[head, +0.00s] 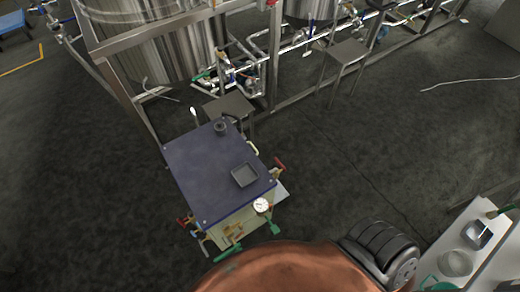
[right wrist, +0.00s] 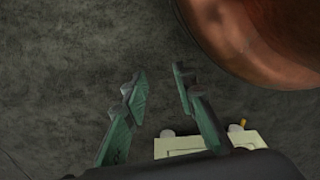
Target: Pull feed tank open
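No label marks the feed tank, so I cannot tell which vessel it is. A large copper-coloured rounded surface (head: 290,272) fills the bottom middle of the head view; a similar curved copper surface (right wrist: 270,40) shows at the top right of the right wrist view. A big steel tank (head: 150,50) stands in a metal frame at the upper left of the head view. My right gripper (right wrist: 158,80) is open, with green-padded fingers apart and nothing between them. It is over dark floor, left of the copper surface. My left gripper is not in view.
A box with a dark blue top (head: 205,160), a gauge (head: 261,204) and valve handles stands mid-left. A white bench (head: 465,250) is at the lower right. A pale box (right wrist: 175,145) lies behind my right fingers.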

